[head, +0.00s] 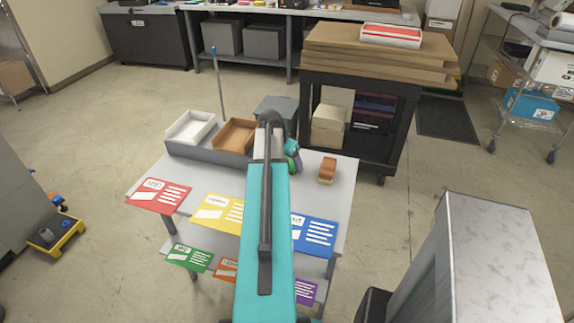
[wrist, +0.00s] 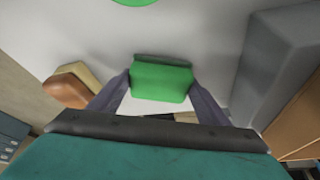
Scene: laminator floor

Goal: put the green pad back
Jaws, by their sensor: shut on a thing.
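The green pad (wrist: 161,80) is a small block with rounded corners, between the two fingers of my gripper (wrist: 160,86) in the wrist view. The gripper is shut on it. A pale strip shows just below the pad. The pad is over the grey table top; whether it touches cannot be told. In the head view my arm hides most of the gripper, and a green piece (head: 292,162) shows beside it. A bright green rounded edge (wrist: 135,2) is cut off at the top of the wrist view.
On the grey table (head: 342,190), a grey tray (head: 185,152) with white and brown boxes stands left of my arm. A brown block (head: 327,171) sits to the right, also in the wrist view (wrist: 66,92). Red (head: 160,195), yellow and blue cards lie along the front edge.

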